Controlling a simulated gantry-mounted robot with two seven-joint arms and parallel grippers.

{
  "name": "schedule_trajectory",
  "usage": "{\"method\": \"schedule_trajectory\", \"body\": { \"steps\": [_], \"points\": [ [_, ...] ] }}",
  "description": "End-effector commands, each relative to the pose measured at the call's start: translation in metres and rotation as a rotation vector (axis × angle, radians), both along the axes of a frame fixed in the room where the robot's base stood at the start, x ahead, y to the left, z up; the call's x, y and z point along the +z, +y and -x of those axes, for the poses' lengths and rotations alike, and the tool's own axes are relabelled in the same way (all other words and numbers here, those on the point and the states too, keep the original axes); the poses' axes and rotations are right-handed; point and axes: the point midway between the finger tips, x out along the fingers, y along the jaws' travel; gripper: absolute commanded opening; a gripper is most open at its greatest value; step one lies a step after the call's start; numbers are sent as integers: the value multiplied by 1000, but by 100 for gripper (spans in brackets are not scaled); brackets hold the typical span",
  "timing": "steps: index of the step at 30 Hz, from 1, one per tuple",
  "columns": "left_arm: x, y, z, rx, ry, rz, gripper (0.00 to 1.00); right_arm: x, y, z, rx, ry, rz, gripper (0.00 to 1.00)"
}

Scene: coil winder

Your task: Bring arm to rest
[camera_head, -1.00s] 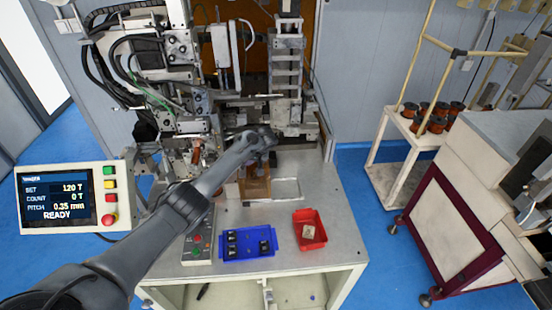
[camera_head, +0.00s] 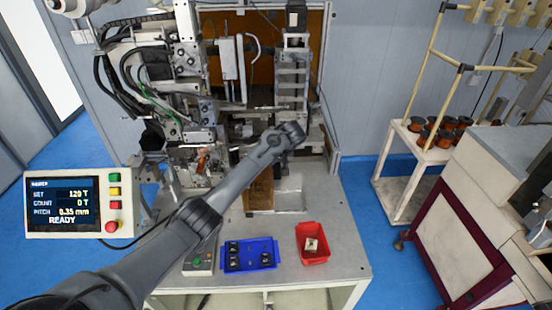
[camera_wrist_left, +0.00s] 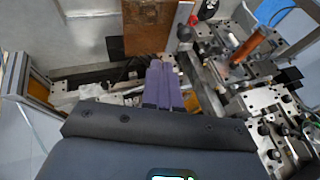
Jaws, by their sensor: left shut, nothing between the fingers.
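My left arm (camera_head: 200,218) reaches in from the lower left over the bench of the coil winder (camera_head: 190,90). Its wrist end (camera_head: 287,135) is in front of the machine's right-hand column. The fingers are hard to make out in the head view. In the left wrist view, the purple fingers of my left gripper (camera_wrist_left: 162,66) are together and empty. Machine parts lie beyond them, with a copper-coloured rod (camera_wrist_left: 245,48) to the right and a brown plate (camera_wrist_left: 148,28) above. My right gripper is in neither view.
A blue tray (camera_head: 226,267) with several small dark parts and a red tray (camera_head: 314,258) with a pale piece sit at the bench front. A control screen (camera_head: 62,200) reads READY at left. A trolley (camera_head: 400,200) with copper spools stands right, with floor between.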

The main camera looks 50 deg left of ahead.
Motion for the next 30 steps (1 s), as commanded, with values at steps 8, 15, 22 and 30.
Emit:
{"method": "schedule_trajectory", "body": {
  "steps": [8,15,22,30],
  "points": [
    [-2,-18,0,-39,9,-1,0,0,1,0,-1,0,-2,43],
    [-60,-94,17,-277,55,14,0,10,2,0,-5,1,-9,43],
    [-125,-208,87,-606,89,97,0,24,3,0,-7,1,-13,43],
    [-137,-317,210,-899,61,244,0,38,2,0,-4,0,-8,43]
  ]
}}
